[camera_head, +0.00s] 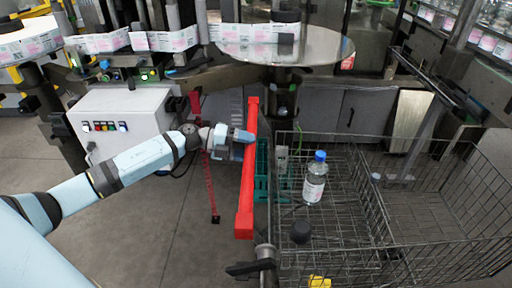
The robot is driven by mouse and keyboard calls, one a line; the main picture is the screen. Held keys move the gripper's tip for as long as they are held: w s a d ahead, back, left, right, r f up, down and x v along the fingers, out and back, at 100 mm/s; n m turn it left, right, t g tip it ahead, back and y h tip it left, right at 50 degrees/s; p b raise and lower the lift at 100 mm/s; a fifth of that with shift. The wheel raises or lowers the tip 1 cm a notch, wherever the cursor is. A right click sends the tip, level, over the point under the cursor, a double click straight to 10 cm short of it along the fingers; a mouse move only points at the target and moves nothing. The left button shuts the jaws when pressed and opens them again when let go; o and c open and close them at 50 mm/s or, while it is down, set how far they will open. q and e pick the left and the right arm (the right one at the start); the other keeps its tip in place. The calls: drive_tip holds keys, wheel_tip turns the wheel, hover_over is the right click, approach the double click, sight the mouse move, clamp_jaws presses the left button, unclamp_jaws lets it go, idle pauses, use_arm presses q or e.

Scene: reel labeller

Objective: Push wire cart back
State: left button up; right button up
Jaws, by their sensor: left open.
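The wire cart (388,205) is a grey mesh basket cart filling the lower right of the head view. Its red handle bar (246,185) runs along the cart's left side, towards and away from me. My left gripper (245,142) is open at the far half of the red bar. One finger overlaps the bar in the picture; I cannot tell whether it touches.
A bottle with a blue cap (314,180) stands in the cart, with a teal crate (264,180) beside it. A white control box (122,125) and the labelling machine's round table (285,45) stand behind. The grey floor (165,235) left of the cart is clear.

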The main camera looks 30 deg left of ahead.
use_arm(q)
drive_tip(key=shift+x, duration=1.55)
clamp_jaws()
